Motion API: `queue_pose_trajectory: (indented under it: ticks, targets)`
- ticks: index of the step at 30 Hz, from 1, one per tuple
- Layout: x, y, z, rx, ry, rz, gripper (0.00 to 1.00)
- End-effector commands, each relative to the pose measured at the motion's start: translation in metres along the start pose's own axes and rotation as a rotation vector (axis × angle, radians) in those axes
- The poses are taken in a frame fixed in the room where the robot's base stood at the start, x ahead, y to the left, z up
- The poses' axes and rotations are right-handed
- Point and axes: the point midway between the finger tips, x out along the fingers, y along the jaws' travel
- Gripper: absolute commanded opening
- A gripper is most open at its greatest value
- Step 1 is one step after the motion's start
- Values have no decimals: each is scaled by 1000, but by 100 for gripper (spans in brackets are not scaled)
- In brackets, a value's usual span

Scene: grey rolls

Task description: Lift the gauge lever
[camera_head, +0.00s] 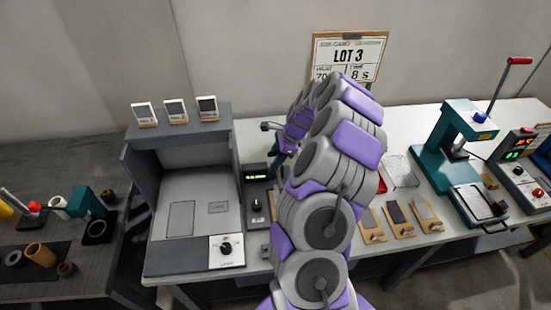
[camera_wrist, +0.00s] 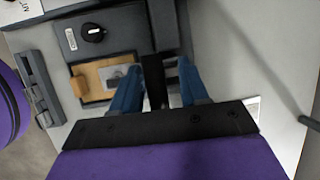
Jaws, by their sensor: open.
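My gripper (camera_wrist: 158,68) is open, with blue fingers on either side of a dark upright bar (camera_wrist: 154,88). I cannot tell whether this bar is the lever or whether the fingers touch it. In the head view my arm hides most of my gripper and the area right of the gauge.
A wooden holder with a metal plate (camera_wrist: 92,85) lies left of the fingers. A grey open booth (camera_head: 190,215) stands left of the gauge. Several wooden-backed pieces (camera_head: 397,214) and a teal press (camera_head: 450,140) are on the white table to the right. A LOT 3 sign (camera_head: 350,52) is behind.

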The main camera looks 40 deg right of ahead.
Motion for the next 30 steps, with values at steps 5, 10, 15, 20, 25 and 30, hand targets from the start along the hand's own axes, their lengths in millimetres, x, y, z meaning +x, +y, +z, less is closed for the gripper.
queue_pose_trajectory:
  ticks: [5, 10, 15, 20, 25, 30]
  targets:
    - [4, 0, 1, 0, 1, -1, 44]
    - [4, 1, 2, -1, 1, -1, 44]
    - [4, 1, 1, 0, 1, -1, 29]
    - [4, 0, 1, 0, 0, 0, 14]
    - [4, 0, 0, 0, 0, 0, 0]
    - [4, 0, 0, 0, 0, 0, 0]
